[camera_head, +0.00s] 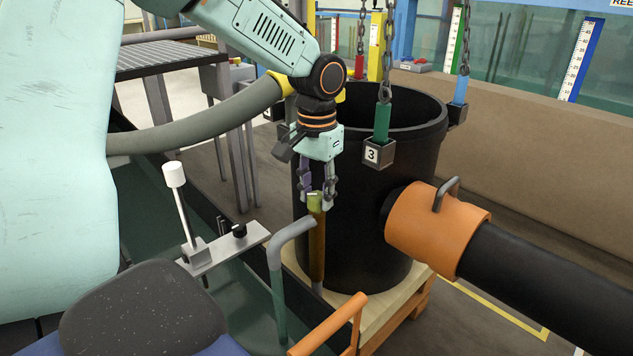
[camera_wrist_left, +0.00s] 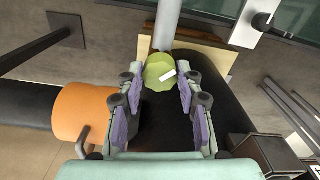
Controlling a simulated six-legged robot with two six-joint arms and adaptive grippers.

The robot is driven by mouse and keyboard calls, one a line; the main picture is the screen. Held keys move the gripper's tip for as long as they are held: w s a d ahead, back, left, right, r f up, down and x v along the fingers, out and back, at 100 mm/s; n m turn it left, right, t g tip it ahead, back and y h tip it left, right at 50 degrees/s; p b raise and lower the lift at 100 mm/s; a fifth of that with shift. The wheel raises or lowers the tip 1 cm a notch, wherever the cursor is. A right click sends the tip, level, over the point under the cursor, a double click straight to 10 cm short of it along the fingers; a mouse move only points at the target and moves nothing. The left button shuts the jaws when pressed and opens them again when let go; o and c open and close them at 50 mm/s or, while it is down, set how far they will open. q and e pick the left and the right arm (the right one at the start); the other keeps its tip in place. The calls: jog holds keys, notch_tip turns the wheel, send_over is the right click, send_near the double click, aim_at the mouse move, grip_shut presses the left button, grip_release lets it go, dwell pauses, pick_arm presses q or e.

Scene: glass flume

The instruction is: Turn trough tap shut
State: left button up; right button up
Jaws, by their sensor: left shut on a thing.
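The trough tap has a yellow-green knob (camera_head: 314,202) on top of an upright brown-yellow pipe, with a grey bent spout pipe (camera_head: 291,232) beside it. In the wrist view the knob (camera_wrist_left: 158,73) is round and faceted, with a white mark on top. My left gripper (camera_head: 318,193) points down from above and is shut on the knob, one purple-padded finger on each side. In the wrist view the fingertips (camera_wrist_left: 161,80) flank the knob. The trough (camera_head: 165,200) is the dark green channel to the left, partly hidden by my arm. My right gripper is out of view.
A large black tub (camera_head: 358,235) stands close behind the tap on a wooden pallet (camera_head: 372,318). Chains with weights hang over it. An orange collar (camera_head: 437,230) joins a black pipe at right. A white-topped lever (camera_head: 182,205) and a chair back (camera_head: 145,310) stand at left.

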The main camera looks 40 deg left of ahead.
pick_arm(q)
jog(key=m+p, duration=1)
jog(key=p, duration=0.5)
jog(key=shift+r, duration=0.2)
jog(key=shift+m+p, duration=0.9)
jog(key=shift+p, duration=0.1)
jog(key=m+p, duration=0.1)
jog(key=m, duration=0.1)
jog(key=shift+f+m+p, duration=0.1)
jog(key=shift+m+p, duration=0.2)
jog(key=shift+m, duration=0.1)
jog(key=m+p, duration=0.1)
jog(key=m, duration=0.2)
jog(key=shift+f+m, duration=0.1)
jog(key=shift+m, duration=0.2)
jog(key=m, duration=0.4)
jog(key=shift+f+m, duration=0.1)
jog(key=shift+m, duration=2.2)
jog(key=o, duration=1.1)
jog(key=shift+o, duration=0.2)
